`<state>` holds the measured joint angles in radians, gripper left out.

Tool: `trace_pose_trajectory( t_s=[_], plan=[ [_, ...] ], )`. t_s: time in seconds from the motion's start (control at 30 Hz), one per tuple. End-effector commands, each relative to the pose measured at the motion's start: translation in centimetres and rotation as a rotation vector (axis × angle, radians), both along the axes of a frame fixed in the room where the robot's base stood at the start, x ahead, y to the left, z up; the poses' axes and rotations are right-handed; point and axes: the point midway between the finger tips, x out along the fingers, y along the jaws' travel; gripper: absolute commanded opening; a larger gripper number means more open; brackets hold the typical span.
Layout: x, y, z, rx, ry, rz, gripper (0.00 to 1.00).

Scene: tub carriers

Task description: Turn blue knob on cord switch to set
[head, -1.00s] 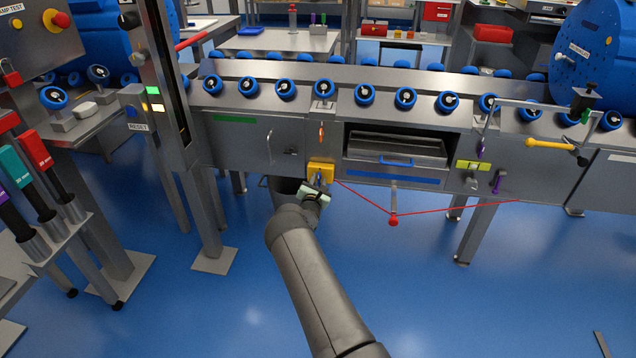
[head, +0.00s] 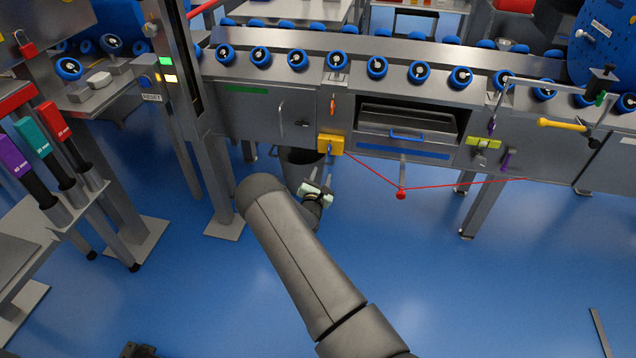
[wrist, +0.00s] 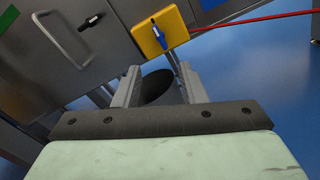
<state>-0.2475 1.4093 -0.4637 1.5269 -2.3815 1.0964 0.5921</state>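The cord switch is a yellow box (head: 326,144) on the front of the grey conveyor cabinet, with a red cord running right from it. The box is also at the top of the wrist view (wrist: 173,24). Its blue knob (wrist: 158,37) is a slim bar, slanting close to upright in that view; any position marks are too small to read. In the head view my gripper (head: 326,180) is below the box, apart from it. In the wrist view the fingers of my gripper (wrist: 160,76) stand apart with nothing held, and the knob is beyond the fingertips.
A dark bin (head: 300,160) is under the cabinet, just behind my gripper. A metal handle (wrist: 70,40) is on the panel left of the switch.

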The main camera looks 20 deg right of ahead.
Motion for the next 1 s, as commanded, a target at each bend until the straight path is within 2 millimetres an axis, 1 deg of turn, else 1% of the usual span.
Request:
trace_pose_trajectory(
  t_s=[0.03, 0.1, 0.2, 0.3, 0.43, 0.83, 0.87, 0.93, 0.97, 1.0],
  plan=[
    [-0.9, 0.7, 0.2, 0.001, 0.001, 0.000, 0.38],
    [-1.8, 1.3, 0.2, 0.001, 0.001, 0.000, 0.38],
    [-2.9, 2.0, 0.1, 0.002, 0.001, 0.001, 0.38],
    [-3.5, 2.4, 0.1, 0.001, -0.001, 0.001, 0.38],
    [-3.8, 2.5, 0.0, 0.001, -0.002, 0.000, 0.38],
    [-3.7, 2.5, 0.0, 0.001, -0.002, 0.000, 0.38],
    [-3.7, 2.4, 0.2, 0.002, -0.003, -0.004, 0.38],
    [-3.9, 2.1, 1.2, 0.009, -0.013, -0.027, 0.38],
    [-4.0, 1.8, 2.0, 0.015, -0.022, -0.045, 0.38],
    [-4.2, 1.3, 3.6, 0.028, -0.039, -0.082, 0.38]
  ],
)
